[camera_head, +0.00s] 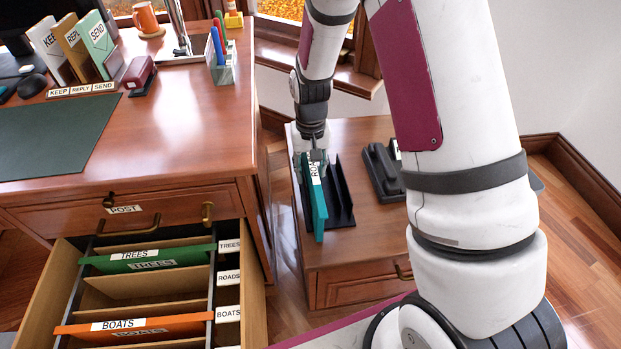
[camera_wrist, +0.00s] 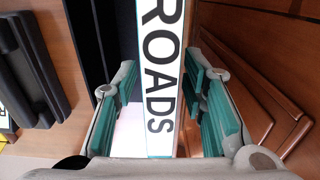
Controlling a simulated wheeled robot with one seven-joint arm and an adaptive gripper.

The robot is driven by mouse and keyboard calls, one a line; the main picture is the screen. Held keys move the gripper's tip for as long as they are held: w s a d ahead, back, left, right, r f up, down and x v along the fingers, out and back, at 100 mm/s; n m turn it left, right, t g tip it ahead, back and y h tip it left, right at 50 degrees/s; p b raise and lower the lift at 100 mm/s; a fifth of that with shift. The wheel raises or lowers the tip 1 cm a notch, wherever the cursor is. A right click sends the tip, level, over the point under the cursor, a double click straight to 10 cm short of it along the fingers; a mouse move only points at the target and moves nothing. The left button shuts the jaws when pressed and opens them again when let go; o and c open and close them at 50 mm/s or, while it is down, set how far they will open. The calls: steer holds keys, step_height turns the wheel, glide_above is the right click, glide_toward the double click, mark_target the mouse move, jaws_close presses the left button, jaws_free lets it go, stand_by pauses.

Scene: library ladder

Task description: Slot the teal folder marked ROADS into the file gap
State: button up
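The teal folder marked ROADS (camera_head: 319,205) stands upright at the left side of a black rack (camera_head: 343,200) on the low side cabinet. Its white ROADS label (camera_wrist: 160,75) fills the middle of the wrist view. My gripper (camera_head: 316,158) is at the folder's top edge, pointing down. In the wrist view its teal-padded fingers (camera_wrist: 158,85) are open, one on each side of the label, with narrow gaps visible. The file gap (camera_head: 140,290) is in the open drawer, between the green TREES folder (camera_head: 150,257) and the orange BOATS folder (camera_head: 130,327), beside a ROADS tab (camera_head: 229,278).
The desk (camera_head: 165,125) stands left of the side cabinet (camera_head: 365,250), with its file drawer pulled out. A black device (camera_head: 383,170) sits right of the rack. A pen holder (camera_head: 222,68) and red stapler (camera_head: 139,74) are on the desk. Bare floor lies between desk and cabinet.

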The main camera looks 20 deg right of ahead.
steer(key=shift+r, duration=0.1)
jaws_close()
steer(key=r+p, duration=0.1)
steer(key=r, duration=0.2)
steer(key=r+p, duration=0.1)
steer(key=r, duration=0.3)
steer(key=r+p, duration=0.1)
steer(key=r, duration=0.2)
steer(key=shift+s+r, duration=0.25)
steer(key=shift+r, duration=0.05)
steer(key=s+r+n+p, duration=0.1)
steer(key=s+r+p, duration=0.3)
steer(key=r+p, duration=0.4)
steer(key=s+r+n+p, duration=0.1)
steer(key=s+r+p, duration=0.4)
steer(key=r+p, duration=0.4)
steer(key=p, duration=0.4)
steer(key=shift+s+r, duration=0.15)
steer(key=shift+s, duration=0.15)
